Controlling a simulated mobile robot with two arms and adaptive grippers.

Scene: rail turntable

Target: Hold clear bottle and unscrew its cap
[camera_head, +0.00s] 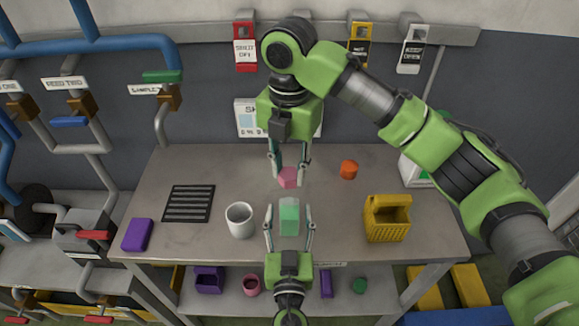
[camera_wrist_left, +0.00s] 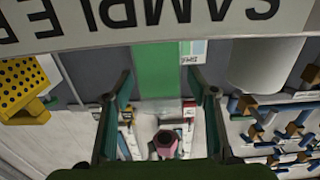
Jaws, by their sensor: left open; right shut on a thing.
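The clear bottle (camera_head: 289,218), tinted green, stands upright near the middle of the table's front edge. My left gripper (camera_head: 289,222) has its fingers spread on either side of it, with gaps to both sides. In the left wrist view, inverted, the green bottle (camera_wrist_left: 158,70) shows between the open fingers (camera_wrist_left: 165,92). My right gripper (camera_head: 289,172) comes down from above, shut on a pink faceted cap (camera_head: 289,180). The cap shows apart from the bottle; it also shows in the left wrist view (camera_wrist_left: 165,142).
A white mug (camera_head: 239,219) stands just left of the bottle. A black grate (camera_head: 188,203) and a purple block (camera_head: 137,234) lie further left. A yellow basket (camera_head: 386,220) stands right, an orange piece (camera_head: 348,169) behind right. A lower shelf (camera_head: 310,297) holds several small items.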

